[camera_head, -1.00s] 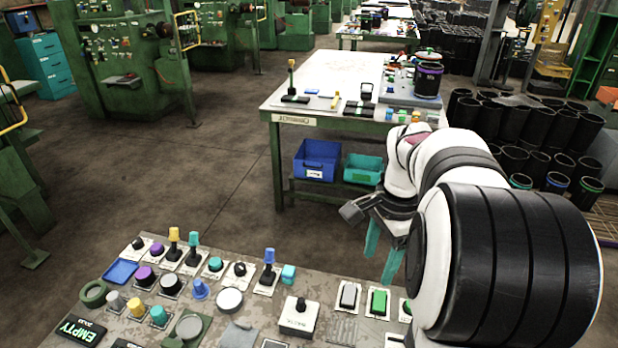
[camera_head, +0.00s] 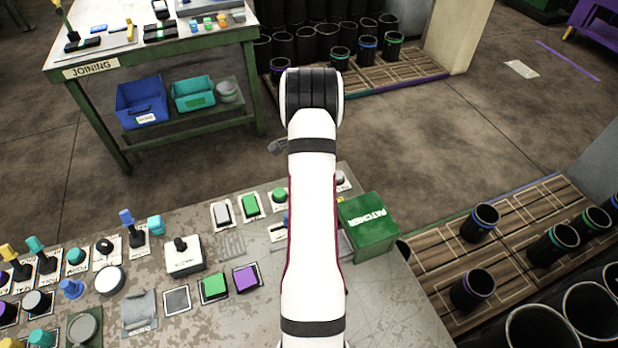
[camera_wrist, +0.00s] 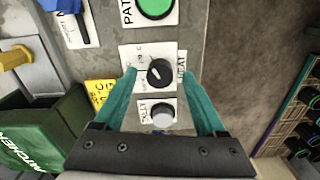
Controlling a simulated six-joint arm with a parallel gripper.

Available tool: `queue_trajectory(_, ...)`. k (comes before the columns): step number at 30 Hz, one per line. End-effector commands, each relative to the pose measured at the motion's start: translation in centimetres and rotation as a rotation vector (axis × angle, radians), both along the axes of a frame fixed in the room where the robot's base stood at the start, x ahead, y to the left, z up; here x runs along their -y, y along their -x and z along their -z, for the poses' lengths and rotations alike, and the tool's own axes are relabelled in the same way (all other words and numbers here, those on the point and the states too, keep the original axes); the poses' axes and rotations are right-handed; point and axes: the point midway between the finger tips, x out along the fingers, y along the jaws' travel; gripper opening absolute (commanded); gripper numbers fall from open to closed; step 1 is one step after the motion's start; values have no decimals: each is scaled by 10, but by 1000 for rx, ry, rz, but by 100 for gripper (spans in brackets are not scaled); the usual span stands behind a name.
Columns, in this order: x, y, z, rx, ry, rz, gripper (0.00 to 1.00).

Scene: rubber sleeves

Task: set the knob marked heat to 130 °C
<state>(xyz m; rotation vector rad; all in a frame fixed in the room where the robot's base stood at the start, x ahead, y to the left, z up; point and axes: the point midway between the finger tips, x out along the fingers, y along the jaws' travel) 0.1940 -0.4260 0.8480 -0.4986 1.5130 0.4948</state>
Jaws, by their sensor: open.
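The heat knob (camera_wrist: 159,72) is a black round knob with a white pointer line, on a white plate whose printed word reads as heat. In the wrist view the pointer is tilted toward the upper left. The scale marks are too small to read. My gripper (camera_wrist: 157,63) is open, with one teal finger on each side of the knob and visible space between them and it. I cannot tell how high the fingers are above the panel. In the head view my white arm hides the knob and the fingers.
Beside the knob are a green button (camera_wrist: 156,6) and a pale tally button (camera_wrist: 163,117). A green box marked PATCHER (camera_head: 368,225) stands close by on the panel. A yellow tag (camera_wrist: 100,92) lies near the left finger. The joining table (camera_head: 150,55) stands behind.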

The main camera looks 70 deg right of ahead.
Motion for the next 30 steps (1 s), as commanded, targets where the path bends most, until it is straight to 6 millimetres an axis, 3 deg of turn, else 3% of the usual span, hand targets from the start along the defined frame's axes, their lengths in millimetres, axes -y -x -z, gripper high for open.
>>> queue_trajectory(10, 0, 0, 5, 1, 1, -1, 71)
queue_trajectory(22, 0, 0, 5, 1, 1, -1, 0)
queue_trajectory(30, 0, 0, 4, 1, 1, -17, 0)
